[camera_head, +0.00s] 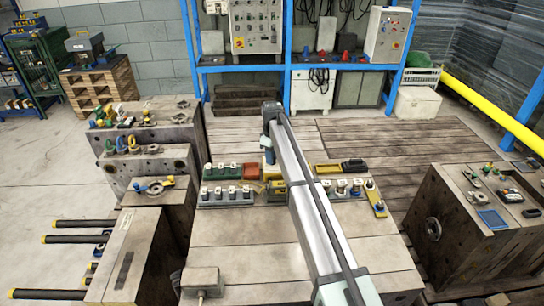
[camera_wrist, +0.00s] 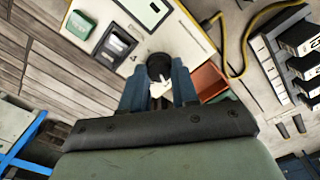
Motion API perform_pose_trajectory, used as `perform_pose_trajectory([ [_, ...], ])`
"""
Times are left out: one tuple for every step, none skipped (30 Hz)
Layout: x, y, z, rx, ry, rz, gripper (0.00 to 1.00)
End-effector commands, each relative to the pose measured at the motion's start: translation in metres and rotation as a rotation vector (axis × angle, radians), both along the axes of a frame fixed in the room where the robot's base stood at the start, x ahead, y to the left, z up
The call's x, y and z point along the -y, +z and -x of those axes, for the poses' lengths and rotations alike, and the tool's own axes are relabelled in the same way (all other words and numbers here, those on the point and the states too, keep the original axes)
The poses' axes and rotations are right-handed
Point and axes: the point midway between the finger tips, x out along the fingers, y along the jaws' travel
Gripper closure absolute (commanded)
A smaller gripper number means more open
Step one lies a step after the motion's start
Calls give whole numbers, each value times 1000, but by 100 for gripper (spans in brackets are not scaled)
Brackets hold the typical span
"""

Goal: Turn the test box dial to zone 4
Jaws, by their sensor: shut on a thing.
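In the wrist view, my gripper (camera_wrist: 160,88) has its two blue fingers closed around a round black dial (camera_wrist: 159,65). A small pale piece shows between the fingers. The dial is on the pale face of the test box (camera_wrist: 190,35), which also carries a dark window and a black panel with pale blocks. The fingers hide part of the dial, and I cannot read its zone marks or setting. In the head view, my gripper (camera_head: 270,153) is low over the middle of the bench, and my arm hides most of the test box.
In the wrist view, a yellow cable (camera_wrist: 238,50) curves beside the box, with a reddish tray (camera_wrist: 208,82) close by. In the head view, a row of grey connectors (camera_head: 227,196) lies left of the gripper and a yellow tray (camera_head: 327,169) right. The front bench top is mostly clear.

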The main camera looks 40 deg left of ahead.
Motion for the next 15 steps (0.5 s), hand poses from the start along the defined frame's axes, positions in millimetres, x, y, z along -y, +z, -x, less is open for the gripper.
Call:
perform_pose_trajectory([
  [1, 0, 0, 0, -45, 1, 100],
  [1, 0, 0, 0, -74, 1, 100],
  [1, 0, 0, 0, -112, 1, 100],
  [1, 0, 0, 0, -140, 1, 100],
  [1, 0, 0, 0, -169, 1, 100],
  [1, 0, 0, 0, -207, 1, 100],
  [1, 0, 0, 0, -235, 1, 100],
  [1, 0, 0, 0, -264, 1, 100],
  [1, 0, 0, 0, -302, 1, 100],
  [1, 0, 0, 0, -331, 1, 100],
  [1, 0, 0, 0, -359, 1, 100],
  [1, 0, 0, 0, -397, 1, 100],
  [1, 0, 0, 0, -426, 1, 100],
  [1, 0, 0, 0, -454, 1, 100],
  [1, 0, 0, 0, -492, 1, 100],
])
